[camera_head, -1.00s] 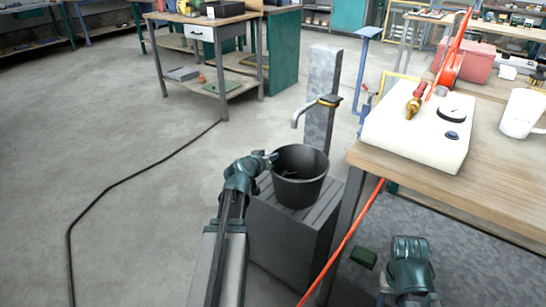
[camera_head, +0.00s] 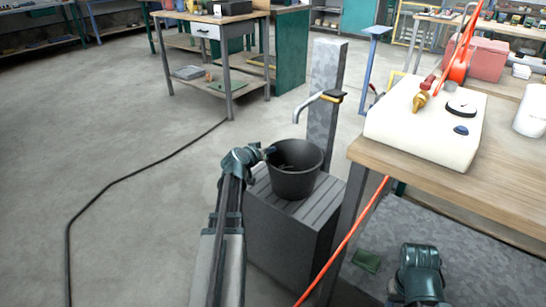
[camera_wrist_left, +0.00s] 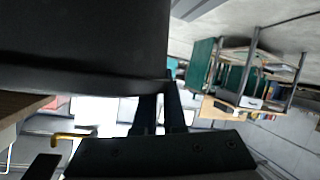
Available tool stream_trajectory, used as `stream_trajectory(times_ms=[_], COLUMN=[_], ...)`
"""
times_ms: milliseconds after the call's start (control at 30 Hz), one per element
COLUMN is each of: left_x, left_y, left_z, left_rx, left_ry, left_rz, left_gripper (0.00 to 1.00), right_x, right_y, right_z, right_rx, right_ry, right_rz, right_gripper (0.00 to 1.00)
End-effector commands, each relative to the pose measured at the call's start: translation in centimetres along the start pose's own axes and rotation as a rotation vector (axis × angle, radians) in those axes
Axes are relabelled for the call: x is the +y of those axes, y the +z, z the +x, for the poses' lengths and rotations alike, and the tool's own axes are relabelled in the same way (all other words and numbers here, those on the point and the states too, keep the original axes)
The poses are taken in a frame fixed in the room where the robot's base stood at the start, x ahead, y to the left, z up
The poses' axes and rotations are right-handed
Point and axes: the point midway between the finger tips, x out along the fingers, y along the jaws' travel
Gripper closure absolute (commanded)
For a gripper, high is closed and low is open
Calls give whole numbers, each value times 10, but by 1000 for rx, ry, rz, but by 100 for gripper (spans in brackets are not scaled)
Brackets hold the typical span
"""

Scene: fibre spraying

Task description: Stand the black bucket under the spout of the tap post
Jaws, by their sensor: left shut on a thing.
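The black bucket (camera_head: 296,182) is upright at the grey slatted block (camera_head: 290,235), in front of the grey tap post (camera_head: 325,95). The spout (camera_head: 304,110) curves out to the left above the bucket's far rim. My left gripper (camera_head: 269,151) is shut on the left side of the bucket's rim. In the left wrist view the bucket's dark wall (camera_wrist_left: 85,45) fills the upper left, and the left gripper's dark fingers (camera_wrist_left: 160,108) meet its edge. I cannot tell whether the bucket's bottom touches the block. My right arm shows at the bottom right; its fingertips are hidden.
A black cable (camera_head: 130,175) crosses the floor on the left, which is otherwise open.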

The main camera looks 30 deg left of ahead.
Motion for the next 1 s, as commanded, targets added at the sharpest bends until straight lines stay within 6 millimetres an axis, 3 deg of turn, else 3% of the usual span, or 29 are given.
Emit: stream_trajectory(times_ms=[400,433,600,1000], left_x=[-4,-4,-4,-2], left_y=[6,6,5,1], left_z=[2,2,1,-5], left_rx=[1,0,0,0], left_ry=[0,0,0,-1], left_rz=[-2,0,0,-1], left_gripper=[100,90,62,62], right_x=[-1,-1,-1,0], right_y=[0,0,0,0], right_z=[7,7,6,-1], right_rx=[1,1,1,0], right_ry=[-1,-1,-1,-1], right_rz=[-1,-2,-1,0], right_gripper=[50,50,50,50])
